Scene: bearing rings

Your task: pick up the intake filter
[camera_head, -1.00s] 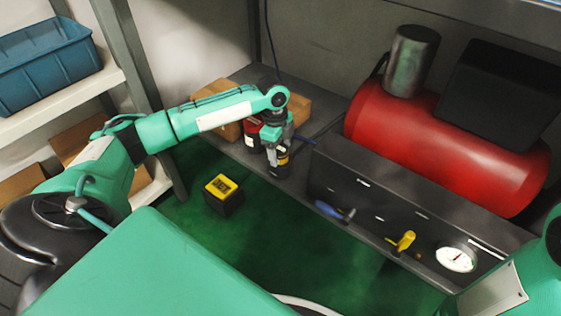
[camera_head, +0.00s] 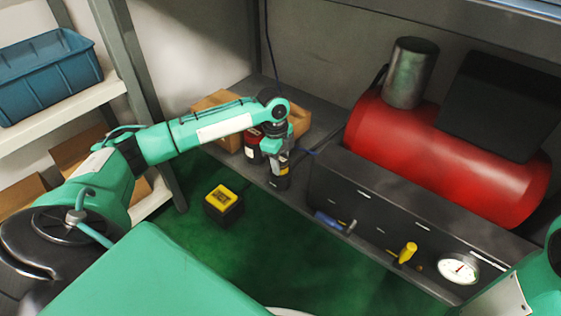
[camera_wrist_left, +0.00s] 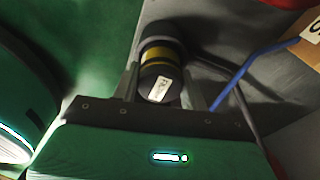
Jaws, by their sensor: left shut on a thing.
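The intake filter is a dark cylinder with a yellow band and a white label on its end; I take it to be the piece (camera_wrist_left: 160,82) between my left fingers in the left wrist view. In the head view it shows small and dark (camera_head: 279,183) below my left gripper (camera_head: 279,172), at the front edge of the grey shelf (camera_head: 250,172). My left gripper is shut on it, with one finger on each side. I cannot tell if its base still touches the shelf. My right gripper is out of view; only part of that arm shows at lower right.
A red canister (camera_head: 253,146) and cardboard boxes (camera_head: 222,108) stand close to my left gripper. A dark panel (camera_head: 365,205) with a gauge (camera_head: 459,269) and a red tank (camera_head: 440,150) lie to the right. A black and yellow box (camera_head: 222,202) sits on the green floor.

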